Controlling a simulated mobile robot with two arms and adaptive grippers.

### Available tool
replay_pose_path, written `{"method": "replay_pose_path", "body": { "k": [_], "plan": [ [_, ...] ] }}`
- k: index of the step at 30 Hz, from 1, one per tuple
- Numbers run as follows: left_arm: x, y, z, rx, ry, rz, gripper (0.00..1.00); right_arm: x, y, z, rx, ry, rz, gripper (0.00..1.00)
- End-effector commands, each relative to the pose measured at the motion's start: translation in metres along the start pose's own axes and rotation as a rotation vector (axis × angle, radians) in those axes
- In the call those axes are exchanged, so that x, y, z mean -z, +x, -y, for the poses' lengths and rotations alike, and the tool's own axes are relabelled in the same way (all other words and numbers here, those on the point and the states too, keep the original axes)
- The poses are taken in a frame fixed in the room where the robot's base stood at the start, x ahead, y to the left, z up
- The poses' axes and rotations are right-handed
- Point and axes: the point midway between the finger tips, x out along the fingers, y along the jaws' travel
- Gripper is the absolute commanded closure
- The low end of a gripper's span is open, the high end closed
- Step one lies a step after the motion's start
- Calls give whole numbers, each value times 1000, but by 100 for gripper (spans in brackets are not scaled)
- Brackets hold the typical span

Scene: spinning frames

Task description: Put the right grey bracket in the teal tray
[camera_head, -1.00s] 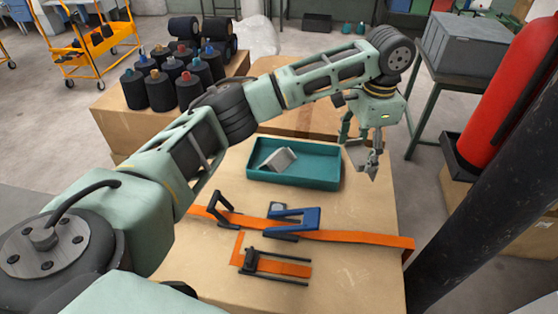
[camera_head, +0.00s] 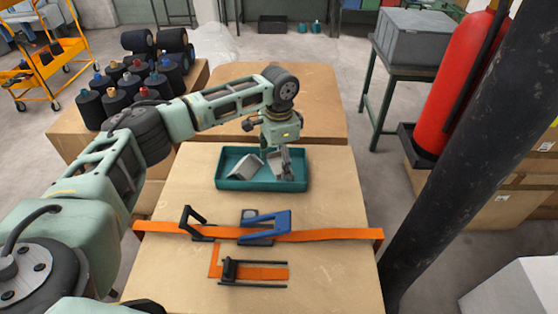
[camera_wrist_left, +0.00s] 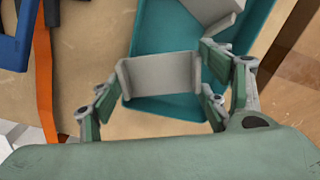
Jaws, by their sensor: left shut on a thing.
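The teal tray (camera_head: 235,185) stands on the wooden table, and its teal floor and wall also show in the left wrist view (camera_wrist_left: 165,106). One grey bracket (camera_head: 249,167) lies tilted in the tray's left part; it is partly cut off at the top of the left wrist view (camera_wrist_left: 212,10). My left gripper (camera_head: 283,165) is over the tray's right part. It is shut on a second grey bracket (camera_wrist_left: 160,74), held between its two fingers. I cannot tell whether the held bracket touches the tray floor. My right gripper is not in view.
An orange strap (camera_head: 330,235) crosses the table in front of the tray, with a blue-handled buckle (camera_head: 265,228) and black clamps on it. Dark spools (camera_head: 125,80) stand at the back left. A dark post (camera_head: 450,175) rises at the right.

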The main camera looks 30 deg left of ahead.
Motion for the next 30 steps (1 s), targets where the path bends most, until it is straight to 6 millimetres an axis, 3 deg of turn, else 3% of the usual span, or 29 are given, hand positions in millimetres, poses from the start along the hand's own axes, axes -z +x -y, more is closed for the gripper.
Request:
{"method": "replay_pose_path", "body": {
  "k": [4, 14, 15, 18, 21, 30],
  "plan": [
    [1, 10, 0, 1, 1, -2, 57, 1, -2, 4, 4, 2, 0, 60],
    [1, 13, 0, 0, 1, -1, 57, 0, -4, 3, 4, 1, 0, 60],
    [1, 14, 0, 1, 1, -2, 28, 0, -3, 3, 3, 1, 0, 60],
    [1, 13, 0, 1, 1, -2, 19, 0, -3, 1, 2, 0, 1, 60],
    [1, 13, 0, 1, 1, -1, 11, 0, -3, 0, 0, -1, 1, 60],
    [1, 13, 0, 1, 0, -2, 11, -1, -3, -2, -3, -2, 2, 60]
  ]
}}
